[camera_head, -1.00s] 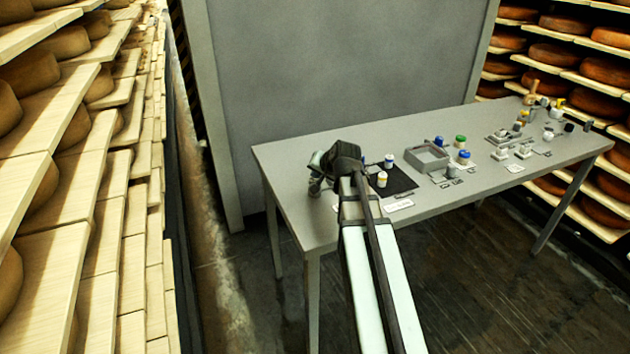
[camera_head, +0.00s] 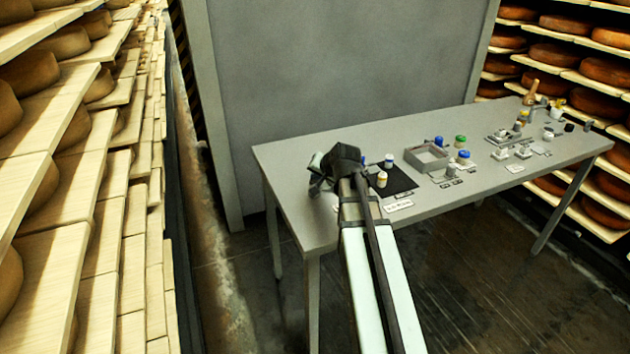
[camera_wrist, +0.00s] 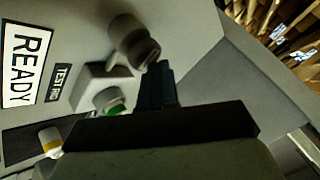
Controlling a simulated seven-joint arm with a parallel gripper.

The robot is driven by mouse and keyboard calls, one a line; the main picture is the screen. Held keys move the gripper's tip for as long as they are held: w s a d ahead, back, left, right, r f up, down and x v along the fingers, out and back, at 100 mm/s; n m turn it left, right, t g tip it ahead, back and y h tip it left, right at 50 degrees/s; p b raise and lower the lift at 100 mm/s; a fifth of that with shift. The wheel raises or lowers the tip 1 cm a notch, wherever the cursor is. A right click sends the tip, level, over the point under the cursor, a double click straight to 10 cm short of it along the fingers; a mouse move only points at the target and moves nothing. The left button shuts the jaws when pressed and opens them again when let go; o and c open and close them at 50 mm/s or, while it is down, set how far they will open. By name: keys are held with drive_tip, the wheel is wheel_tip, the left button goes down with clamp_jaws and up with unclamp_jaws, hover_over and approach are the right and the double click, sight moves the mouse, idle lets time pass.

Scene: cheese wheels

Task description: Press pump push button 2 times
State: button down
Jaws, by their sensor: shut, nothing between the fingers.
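In the wrist view a pale grey box (camera_wrist: 92,84) carries a round light part with a green face (camera_wrist: 115,107). A grey cylinder with a dark end (camera_wrist: 134,42) stands just beyond it. I cannot tell for certain which is the pump push button. My gripper (camera_wrist: 158,76) is shut and empty, its dark fingers close to the right of the green part and just below the cylinder. I cannot tell whether they touch either. In the head view my gripper (camera_head: 319,184) is over the table's left end, and my wrist hides most of the parts there.
A "READY" sign (camera_wrist: 27,66) and a "TEST RIG" label (camera_wrist: 59,84) lie beside the box. In the head view a black mat (camera_head: 400,181) and grey tray (camera_head: 427,158) lie right on the table (camera_head: 300,157).

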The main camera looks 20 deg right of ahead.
sight(317, 182)
drive_tip(key=shift+f, duration=0.55)
idle(0.5)
drive_tip(key=shift+r, duration=0.15)
idle(0.3)
drive_tip(key=shift+r, duration=1.15)
drive_tip(key=shift+r, duration=2.5)
idle(0.5)
wheel_tip(317, 182, up, 4)
drive_tip(key=shift+f, duration=0.1)
idle(0.5)
